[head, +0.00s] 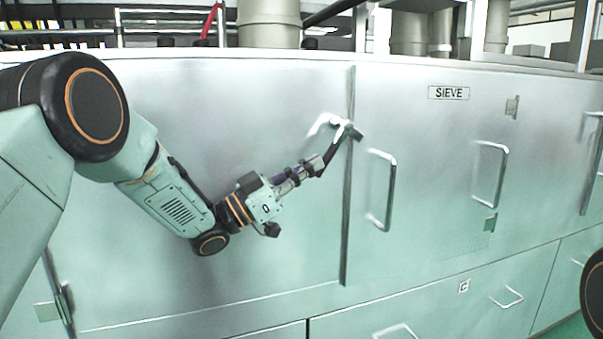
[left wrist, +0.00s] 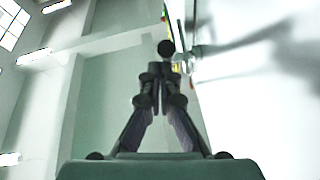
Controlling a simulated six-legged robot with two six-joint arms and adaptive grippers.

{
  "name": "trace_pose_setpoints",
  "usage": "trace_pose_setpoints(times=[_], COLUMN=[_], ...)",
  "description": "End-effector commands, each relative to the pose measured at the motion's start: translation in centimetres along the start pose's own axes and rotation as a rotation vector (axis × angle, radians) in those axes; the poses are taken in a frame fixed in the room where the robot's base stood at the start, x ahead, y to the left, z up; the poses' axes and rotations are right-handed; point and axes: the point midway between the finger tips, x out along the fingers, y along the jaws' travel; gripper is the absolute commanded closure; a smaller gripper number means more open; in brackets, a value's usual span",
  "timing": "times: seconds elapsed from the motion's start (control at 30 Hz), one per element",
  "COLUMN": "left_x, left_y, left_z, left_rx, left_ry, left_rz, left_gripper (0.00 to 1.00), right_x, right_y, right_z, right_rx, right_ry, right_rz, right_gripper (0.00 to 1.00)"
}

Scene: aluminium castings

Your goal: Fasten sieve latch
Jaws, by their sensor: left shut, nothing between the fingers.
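The sieve latch (head: 322,122) is a small bright metal handle at the upper part of the dark vertical door seam. It points left and slightly down from the seam. My left gripper (head: 343,138) is shut and empty, with its dark fingertips at the latch and overlapping it in the head view. I cannot tell whether they touch. In the left wrist view the closed fingers (left wrist: 166,50) point up, and a pale bar, probably the latch (left wrist: 188,50), lies just right of the tips. My right gripper is not in view.
A SIEVE label (head: 449,92) marks the door right of the seam. Upright bar handles stick out there, one near the seam (head: 388,190) and another further right (head: 492,174). Drawers with handles (head: 507,298) lie below.

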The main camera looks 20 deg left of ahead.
Motion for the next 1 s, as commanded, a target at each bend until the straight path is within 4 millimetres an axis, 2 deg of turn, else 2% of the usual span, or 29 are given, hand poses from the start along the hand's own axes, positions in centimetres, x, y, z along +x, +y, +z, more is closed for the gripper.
trace_pose_setpoints(times=[0.03, 0.4, 1.0], left_x=[0.1, 1.9, 3.9], left_y=[0.2, 0.8, 1.5], left_z=[1.0, 3.9, 5.6], left_rx=[-0.002, -0.002, 0.000], left_ry=[-0.004, -0.004, -0.009], left_rz=[0.001, 0.001, 0.004], left_gripper=[1.00, 1.00, 1.00], right_x=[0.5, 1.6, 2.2], right_y=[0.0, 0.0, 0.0], right_z=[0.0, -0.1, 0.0], right_rx=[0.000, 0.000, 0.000], right_ry=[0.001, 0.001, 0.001], right_rz=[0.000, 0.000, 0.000], right_gripper=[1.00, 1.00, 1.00])
